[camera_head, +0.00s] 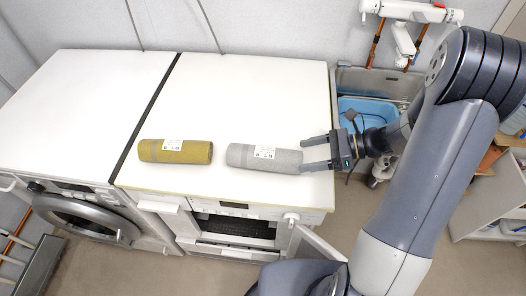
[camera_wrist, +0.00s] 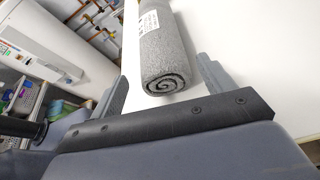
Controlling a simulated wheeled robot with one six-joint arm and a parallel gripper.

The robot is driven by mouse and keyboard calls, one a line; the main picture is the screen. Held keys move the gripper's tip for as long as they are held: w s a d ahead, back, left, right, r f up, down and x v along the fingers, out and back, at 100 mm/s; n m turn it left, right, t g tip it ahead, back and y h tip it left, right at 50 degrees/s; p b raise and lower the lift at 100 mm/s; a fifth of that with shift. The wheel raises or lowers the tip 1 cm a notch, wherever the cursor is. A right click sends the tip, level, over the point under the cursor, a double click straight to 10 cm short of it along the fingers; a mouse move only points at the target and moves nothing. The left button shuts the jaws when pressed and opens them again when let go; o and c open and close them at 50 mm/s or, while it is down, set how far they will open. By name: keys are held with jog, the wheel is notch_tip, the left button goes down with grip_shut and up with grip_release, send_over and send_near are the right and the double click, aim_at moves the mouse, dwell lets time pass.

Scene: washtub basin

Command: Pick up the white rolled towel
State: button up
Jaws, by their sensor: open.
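A light grey rolled towel (camera_head: 264,158) with a white label lies on the white worktop near its right edge. No clearly white roll shows. A mustard yellow rolled towel (camera_head: 175,151), also labelled, lies to its left. My gripper (camera_head: 303,155) is open at the grey roll's right end, with one finger toward each side of it. In the wrist view, the grey roll (camera_wrist: 165,50) shows its spiral end between the open fingers (camera_wrist: 162,70). I cannot tell whether the fingers touch it.
The white worktop (camera_head: 255,95) is clear behind the rolls. A metal sink (camera_head: 347,77) with a blue basin (camera_head: 365,110) stands to the right. Below are a washing machine (camera_head: 85,222) and an appliance with an open front (camera_head: 235,226). A shelf unit (camera_head: 490,195) stands far right.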

aim_at(288, 159)
jog(key=shift+o, duration=1.4)
jog(key=shift+s+a+f, duration=0.15)
jog(key=shift+a+f, duration=0.05)
jog(key=shift+a, duration=0.4)
jog(key=shift+o, duration=0.3)
jog(key=p+x, duration=0.1)
jog(key=x, duration=0.4)
jog(key=shift+f, duration=0.15)
jog(key=shift+c, duration=0.2)
jog(key=c, duration=1.1)
